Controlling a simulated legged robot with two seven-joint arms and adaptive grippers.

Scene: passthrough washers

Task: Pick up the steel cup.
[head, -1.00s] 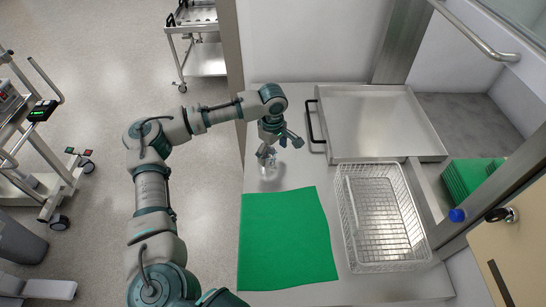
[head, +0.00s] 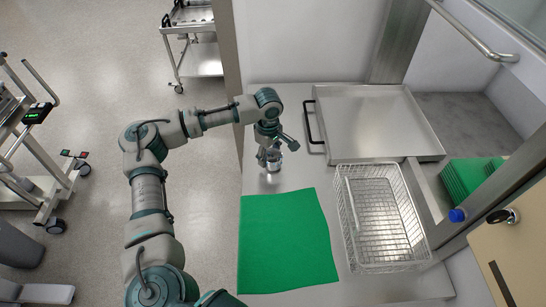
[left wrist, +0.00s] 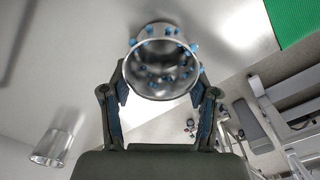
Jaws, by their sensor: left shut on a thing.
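The steel cup (head: 273,163) is at the far left part of the steel counter, below my left gripper (head: 268,155) in the head view. In the left wrist view the shiny round cup (left wrist: 162,62), with small blue dots around its rim, sits between the two fingers of my left gripper (left wrist: 160,92). The gripper is shut on it. The head view does not clearly show whether the cup's base touches the counter. My right gripper is not in view.
A green cloth (head: 287,240) lies in front of the cup. A wire basket (head: 383,258) and a steel tray with a black handle (head: 375,120) stand to the right. A cup-like shape (left wrist: 52,147) shows at the left wrist view's lower left; possibly a reflection.

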